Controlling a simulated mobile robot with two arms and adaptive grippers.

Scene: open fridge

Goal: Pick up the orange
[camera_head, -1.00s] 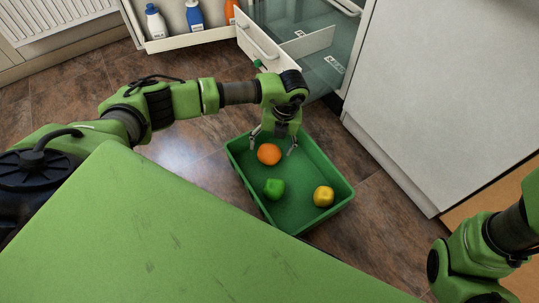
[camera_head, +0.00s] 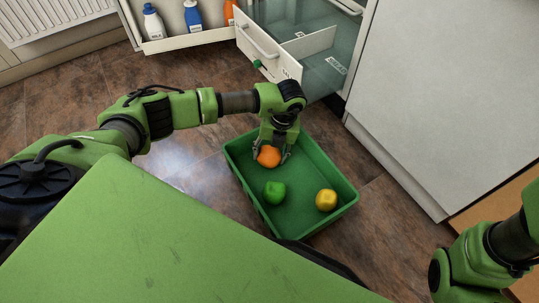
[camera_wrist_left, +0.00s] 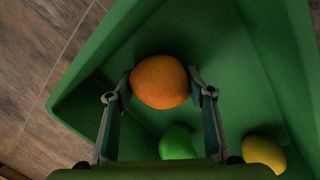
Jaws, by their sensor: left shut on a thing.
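The orange (camera_head: 269,157) is in the far left part of the green tray (camera_head: 341,208). My left gripper (camera_head: 271,152) reaches down into the tray with one finger on each side of the orange, shut on it. In the left wrist view the orange (camera_wrist_left: 159,82) sits between the two fingertips. I cannot tell whether it touches the tray floor. My right arm shows at the lower right, but its gripper is outside the view.
A green fruit or pepper (camera_head: 274,192) and a yellow fruit (camera_head: 326,200) lie nearer in the tray. Beyond it stand an open fridge drawer (camera_head: 270,50) and a door shelf with bottles (camera_head: 193,17). A white cabinet side (camera_head: 440,100) rises at right.

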